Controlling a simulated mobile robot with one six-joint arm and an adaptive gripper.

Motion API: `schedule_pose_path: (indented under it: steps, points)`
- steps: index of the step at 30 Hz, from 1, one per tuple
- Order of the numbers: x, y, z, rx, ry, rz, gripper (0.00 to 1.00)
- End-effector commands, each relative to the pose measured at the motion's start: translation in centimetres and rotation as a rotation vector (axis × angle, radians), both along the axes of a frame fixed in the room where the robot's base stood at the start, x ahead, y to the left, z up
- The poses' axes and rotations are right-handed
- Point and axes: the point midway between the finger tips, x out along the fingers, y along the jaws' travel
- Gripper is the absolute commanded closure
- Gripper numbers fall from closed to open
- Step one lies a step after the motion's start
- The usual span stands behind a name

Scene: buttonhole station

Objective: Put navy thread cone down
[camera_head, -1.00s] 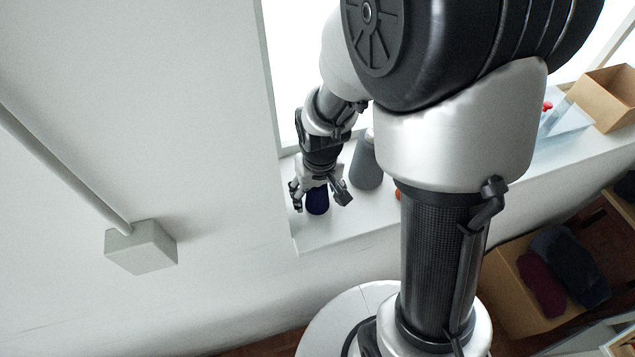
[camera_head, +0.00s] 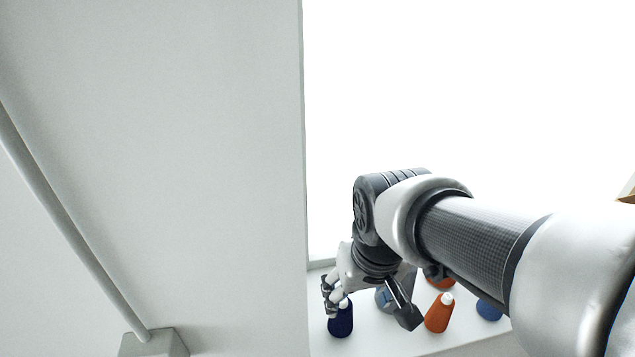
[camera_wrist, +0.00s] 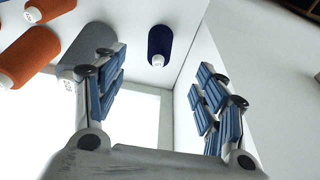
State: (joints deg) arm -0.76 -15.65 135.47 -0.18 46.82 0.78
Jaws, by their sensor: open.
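The navy thread cone (camera_head: 341,320) stands upright on the white sill at its left end, close to the wall edge. In the wrist view the navy cone (camera_wrist: 158,42) shows with its pale tip towards me, beyond the fingertips and touching neither finger. My gripper (camera_head: 367,308) is open and empty, just above and to the right of the cone in the head view. Both fingers of my gripper (camera_wrist: 160,78) stand wide apart in the wrist view. The upper part of the cone is partly hidden by a finger in the head view.
A grey-blue cone (camera_wrist: 88,48) stands close beside my left-hand finger in the wrist view. Orange cones (camera_head: 439,314) and a blue cone (camera_head: 488,310) stand farther right on the sill (camera_head: 375,342). A wall (camera_head: 220,200) bounds the sill on the left.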

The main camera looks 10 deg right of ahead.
Motion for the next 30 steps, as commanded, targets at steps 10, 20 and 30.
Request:
schedule_pose_path:
  steps: [10,20,30]
  points:
    - [-8.1,-0.4,3.9,-0.002,-0.16,-0.005,0.35]
    - [-9.0,-0.4,4.0,-0.002,-0.174,-0.004,0.35]
    - [-8.9,-0.4,0.8,-0.002,-0.175,-0.004,0.35]
